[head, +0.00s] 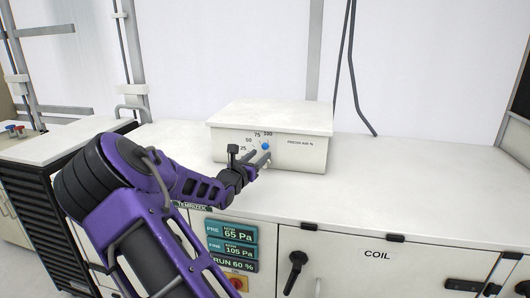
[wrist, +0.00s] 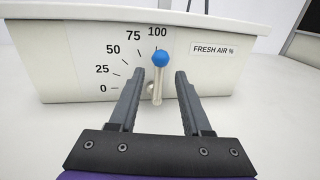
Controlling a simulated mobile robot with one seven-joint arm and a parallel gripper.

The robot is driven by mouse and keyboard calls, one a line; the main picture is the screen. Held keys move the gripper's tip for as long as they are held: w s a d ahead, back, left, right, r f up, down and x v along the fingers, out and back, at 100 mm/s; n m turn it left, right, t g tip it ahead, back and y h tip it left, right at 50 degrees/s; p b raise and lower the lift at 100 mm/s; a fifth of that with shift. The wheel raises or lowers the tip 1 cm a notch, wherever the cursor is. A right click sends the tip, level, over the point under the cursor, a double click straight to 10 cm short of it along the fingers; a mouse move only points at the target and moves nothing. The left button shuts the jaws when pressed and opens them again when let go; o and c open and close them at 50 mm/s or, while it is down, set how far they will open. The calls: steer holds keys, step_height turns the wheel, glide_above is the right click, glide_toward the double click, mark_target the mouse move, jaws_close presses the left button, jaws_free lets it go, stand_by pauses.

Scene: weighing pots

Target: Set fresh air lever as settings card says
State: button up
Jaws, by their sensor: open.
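The fresh air lever (wrist: 157,88) is a pale stick with a blue knob (wrist: 160,59), on the front of a white box (head: 310,155) labelled FRESH AIR %. Its dial (wrist: 115,65) runs from 0 at lower left to 100 at the top. The lever stands nearly upright, with its knob just below the 100. In the head view the blue knob (head: 266,146) shows beside my fingers. My gripper (wrist: 161,76) is open, with one finger on each side of the lever and visible gaps between. I cannot identify a settings card in either view.
The box stands on a white cabinet top (head: 400,165), clear to its right. Below, panels (head: 230,245) read PRE 65 Pa, FINE 105 Pa and RUN 60 %. Black cables (head: 355,90) hang behind.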

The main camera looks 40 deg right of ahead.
mark_target(264, 151)
steer(key=x, duration=0.5)
steer(key=shift+w, duration=0.1)
jaws_close()
stand_by(1.3)
